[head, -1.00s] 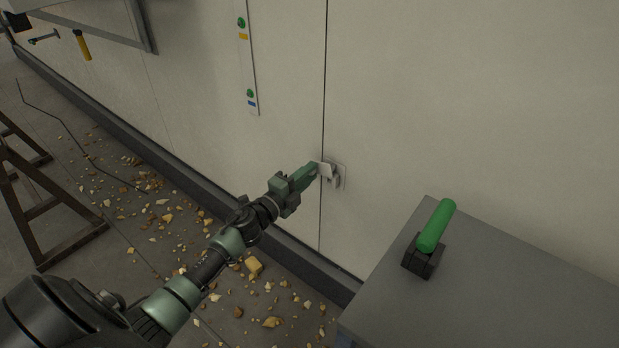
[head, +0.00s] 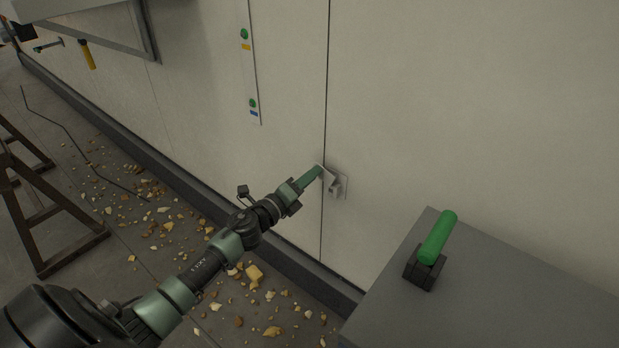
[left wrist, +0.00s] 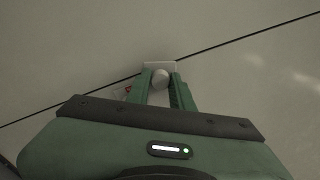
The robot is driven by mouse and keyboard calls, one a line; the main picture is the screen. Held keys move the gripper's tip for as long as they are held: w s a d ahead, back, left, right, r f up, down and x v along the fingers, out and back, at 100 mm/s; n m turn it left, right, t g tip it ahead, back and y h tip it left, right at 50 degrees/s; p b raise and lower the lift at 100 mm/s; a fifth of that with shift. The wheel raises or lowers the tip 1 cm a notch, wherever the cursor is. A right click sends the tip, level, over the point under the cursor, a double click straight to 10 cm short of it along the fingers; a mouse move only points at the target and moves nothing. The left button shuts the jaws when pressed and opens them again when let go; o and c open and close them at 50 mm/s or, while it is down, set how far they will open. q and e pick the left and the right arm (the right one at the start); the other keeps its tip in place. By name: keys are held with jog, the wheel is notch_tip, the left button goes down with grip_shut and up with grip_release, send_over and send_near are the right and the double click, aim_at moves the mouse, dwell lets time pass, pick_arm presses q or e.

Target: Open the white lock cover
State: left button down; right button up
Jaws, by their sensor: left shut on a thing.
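The white lock cover (head: 328,174) is a small pale flap on a lock plate (head: 342,186), mounted on the wall panel beside a vertical seam. My left gripper (head: 319,170) is shut on the cover at the panel. In the left wrist view, the two green fingers (left wrist: 161,92) close around a pale rounded part, with the white plate (left wrist: 160,66) just beyond. The fingers hide part of the cover. How far the cover is turned is hard to tell. My right gripper is not in view.
A grey box (head: 500,290) with a green-handled tool (head: 438,238) on it stands at the lower right. Rubble (head: 254,272) litters the floor along the dark base rail. A wooden trestle (head: 40,215) stands at left. A strip with green buttons (head: 250,70) is on the panel.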

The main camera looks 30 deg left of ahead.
pick_arm(q)
jog(key=shift+f, duration=0.1)
jog(key=c, duration=1.2)
grip_release()
jog(key=shift+c, duration=0.2)
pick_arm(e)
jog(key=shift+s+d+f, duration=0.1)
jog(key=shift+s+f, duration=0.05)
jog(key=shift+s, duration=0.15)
pick_arm(q)
jog(key=s+a, duration=0.1)
jog(key=s, duration=0.6)
jog(key=shift+s, duration=0.4)
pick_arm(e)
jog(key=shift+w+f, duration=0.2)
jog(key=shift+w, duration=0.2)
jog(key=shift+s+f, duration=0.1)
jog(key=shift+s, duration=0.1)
